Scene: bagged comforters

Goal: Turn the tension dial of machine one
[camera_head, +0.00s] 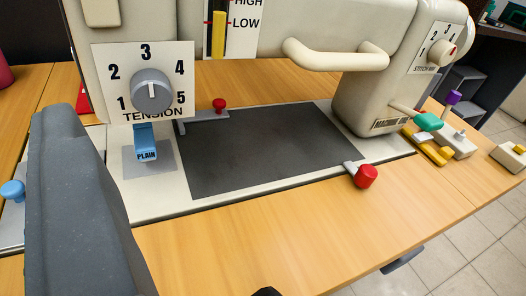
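The tension dial (151,91) is a round grey knob on a white plate (181,57) marked 1 to 5 with the word TENSION below. It sits on the left end of the cream sewing machine (245,30). A small pale mark shows on the knob, but I cannot tell surely which number it points to. A label on the machine's right pillar (390,124) starts with MACHINE; its number is too small to read. A large dark grey part of my gripper (80,205) stands left of and below the dial, apart from it. Its fingertips are not clearly seen.
A blue PLAIN piece (146,142) is below the dial. Red-knobbed clamps (365,176) flank the dark plate (270,150). A HIGH/LOW slider (218,35) is above, a stitch dial (442,52) at right. Coloured parts (430,145) lie on the wooden table (240,240), whose front is clear.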

